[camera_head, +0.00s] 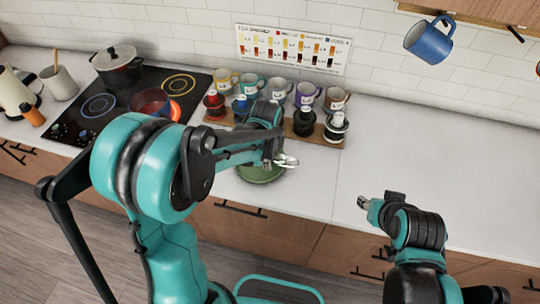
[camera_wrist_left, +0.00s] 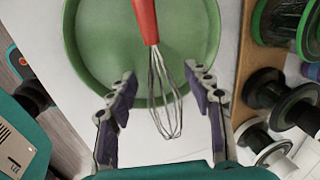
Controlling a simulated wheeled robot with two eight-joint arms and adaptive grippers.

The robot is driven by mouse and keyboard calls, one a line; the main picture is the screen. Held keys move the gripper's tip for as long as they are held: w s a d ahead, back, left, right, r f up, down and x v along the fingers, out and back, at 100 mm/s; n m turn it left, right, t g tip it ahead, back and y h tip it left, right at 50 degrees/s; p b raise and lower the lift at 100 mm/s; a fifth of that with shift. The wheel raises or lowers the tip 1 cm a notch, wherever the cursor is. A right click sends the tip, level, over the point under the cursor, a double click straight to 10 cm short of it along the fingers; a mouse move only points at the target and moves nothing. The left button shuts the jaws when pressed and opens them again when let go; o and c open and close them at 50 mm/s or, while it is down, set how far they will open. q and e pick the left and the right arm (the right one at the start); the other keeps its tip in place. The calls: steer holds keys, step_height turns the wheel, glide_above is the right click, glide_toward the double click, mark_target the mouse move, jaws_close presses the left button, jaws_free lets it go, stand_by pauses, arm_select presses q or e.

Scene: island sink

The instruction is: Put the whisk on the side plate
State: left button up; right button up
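The whisk has a red handle (camera_wrist_left: 146,22) and a wire head (camera_wrist_left: 164,95). In the left wrist view it lies over the green side plate (camera_wrist_left: 85,45), its wire tip reaching past the plate's near rim. I cannot tell whether it rests fully on the plate. My left gripper (camera_wrist_left: 163,98) is open, a finger on each side of the wires, touching neither. In the head view the left gripper (camera_head: 278,160) hides much of the green plate (camera_head: 262,175); only the whisk's wires (camera_head: 288,160) show. My right gripper (camera_head: 369,203) is over the counter to the right, fingers unclear.
A wooden rack (camera_head: 328,137) with mugs and jars stands behind the plate. A blue mug (camera_head: 428,42) hangs upper right. The right-hand counter is clear.

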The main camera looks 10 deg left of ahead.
arm_select(q)
steer(key=shift+r, duration=0.1)
steer(key=shift+r+p, duration=0.3)
steer(key=shift+p, duration=0.05)
step_height(320, 180, up, 11)
steer(key=s+p, duration=0.2)
steer(key=p, duration=0.1)
steer(key=s+a+r+n+t, duration=0.2)
steer(key=s+n, duration=0.5)
steer(key=n, duration=0.2)
steer(key=s+a+r+n+t, duration=0.3)
steer(key=s+n, duration=0.5)
steer(key=n, duration=0.1)
steer(key=shift+a+p, duration=0.2)
steer(key=shift+p, duration=0.1)
